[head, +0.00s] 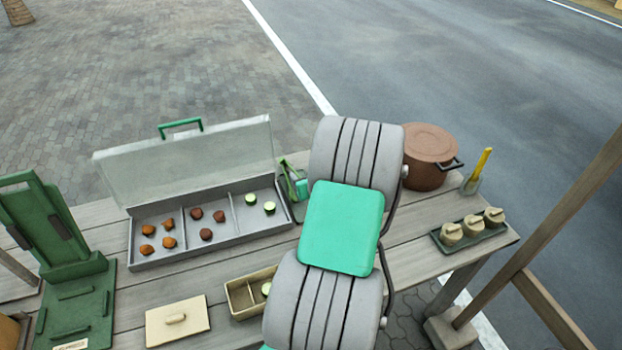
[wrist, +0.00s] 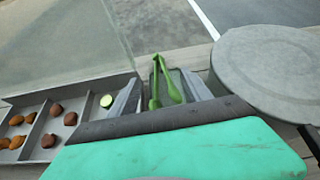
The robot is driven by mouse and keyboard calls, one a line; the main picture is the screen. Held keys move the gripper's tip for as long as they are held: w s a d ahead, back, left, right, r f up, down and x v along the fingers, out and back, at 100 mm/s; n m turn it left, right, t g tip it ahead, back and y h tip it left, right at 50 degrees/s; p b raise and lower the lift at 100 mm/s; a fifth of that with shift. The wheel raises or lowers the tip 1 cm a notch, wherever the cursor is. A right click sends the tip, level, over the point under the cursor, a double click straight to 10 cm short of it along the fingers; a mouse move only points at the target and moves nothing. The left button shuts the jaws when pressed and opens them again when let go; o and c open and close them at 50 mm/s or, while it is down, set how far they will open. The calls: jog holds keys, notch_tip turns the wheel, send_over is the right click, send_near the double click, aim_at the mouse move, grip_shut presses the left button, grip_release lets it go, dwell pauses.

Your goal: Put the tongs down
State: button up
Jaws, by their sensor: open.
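The green tongs (wrist: 172,86) show in the wrist view, their two arms spread in a narrow V. They lie at or over a small grey tray or rest beyond my gripper. My gripper (wrist: 162,92) is open, with one grey finger on each side of the tongs; I see no finger pressed on them. Contact between the tongs and the surface below cannot be made out. In the head view my arm covers most of this spot, and only a small green piece (head: 302,188) shows at its left edge.
A grey case (head: 205,240) with brown pieces and green slices in its compartments stands left. A lidded brown pot (head: 428,168) stands right, near a tray (head: 470,238) of small jars. A beige box (head: 240,300) and a lid (head: 178,335) lie at the front.

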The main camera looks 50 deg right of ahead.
jog(key=v, duration=0.7)
jog(key=w+a+r+n+g+y, duration=0.2)
jog(key=w+a+n+y, duration=0.1)
jog(key=a+n, duration=0.85)
jog(key=w+a+r+n+g+y, duration=0.2)
jog(key=w+a+r+n+y, duration=0.15)
jog(key=a+n, duration=0.8)
jog(key=s+a+r+n+g, duration=0.3)
jog(key=s+a+n, duration=0.7)
jog(key=n, duration=0.8)
jog(key=a+r, duration=0.2)
jog(key=a, duration=0.1)
jog(key=shift+n+g, duration=0.3)
jog(key=shift+w+a+h, duration=0.1)
jog(key=shift+h, duration=0.15)
jog(key=shift+c, duration=0.3)
